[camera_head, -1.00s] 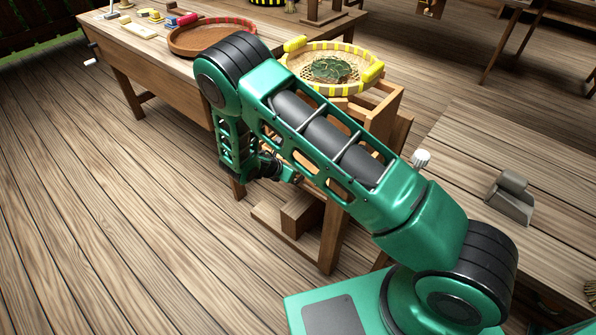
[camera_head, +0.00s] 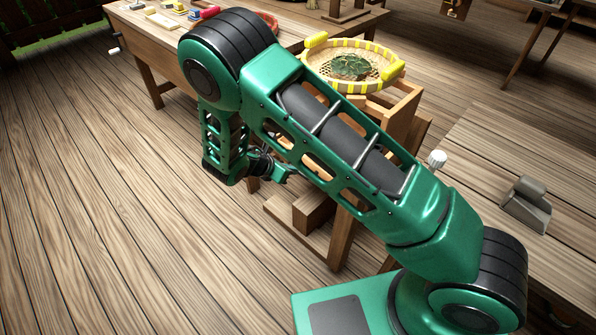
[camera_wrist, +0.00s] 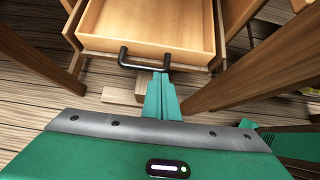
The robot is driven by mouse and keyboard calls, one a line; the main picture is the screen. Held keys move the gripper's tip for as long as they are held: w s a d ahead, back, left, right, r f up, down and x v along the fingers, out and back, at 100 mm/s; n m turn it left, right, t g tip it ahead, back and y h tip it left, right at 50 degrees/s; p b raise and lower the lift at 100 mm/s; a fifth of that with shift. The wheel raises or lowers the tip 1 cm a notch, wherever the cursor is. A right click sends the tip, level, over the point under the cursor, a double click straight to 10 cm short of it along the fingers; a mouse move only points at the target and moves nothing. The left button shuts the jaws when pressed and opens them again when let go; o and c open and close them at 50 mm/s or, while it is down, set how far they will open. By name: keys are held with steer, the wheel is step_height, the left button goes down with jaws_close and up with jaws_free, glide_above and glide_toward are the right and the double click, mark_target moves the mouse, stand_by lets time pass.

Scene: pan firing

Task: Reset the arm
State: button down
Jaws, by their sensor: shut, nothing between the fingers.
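My arm is folded in the head view, with my gripper (camera_head: 284,177) hanging beside the wooden stand. In the wrist view, my gripper (camera_wrist: 161,84) is shut and empty. Its fingertips show close to the right end of the black handle (camera_wrist: 145,66) on an open, empty wooden drawer (camera_wrist: 150,25). I cannot tell whether they touch the handle. My arm hides part of the stand in the head view.
A yellow-rimmed woven basket (camera_head: 318,78) with green leaves (camera_head: 350,67) sits on the stand (camera_head: 341,240). A workbench (camera_head: 150,50) with small items is behind. A table (camera_head: 480,165) with a grey block (camera_head: 526,204) is at right. Floor at left is clear.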

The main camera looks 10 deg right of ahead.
steer(key=s+d+r+m+g+y, duration=0.1)
steer(key=s+d+r+m+y, duration=0.1)
steer(key=s+d+r+m, duration=0.45)
steer(key=s+d+r+m+y, duration=0.2)
steer(key=d+r+m, duration=0.35)
steer(key=r, duration=0.75)
steer(key=s+d+r+m+g+y, duration=0.15)
steer(key=s+d+r+m, duration=0.3)
steer(key=r+m, duration=0.45)
steer(key=s+d+r+m+t+y, duration=0.2)
steer(key=s+r+m, duration=0.2)
steer(key=s+r, duration=0.3)
steer(key=s+d+f+m+g, duration=0.1)
steer(key=s+d+m+g, duration=0.1)
steer(key=s+d, duration=0.3)
steer(key=s+d+f+m+g, duration=0.2)
steer(key=s+d+m+g, duration=0.1)
steer(key=s, duration=0.9)
steer(key=shift+s+d+m, duration=0.3)
steer(key=shift+d+m, duration=0.4)
steer(key=shift+d, duration=0.45)
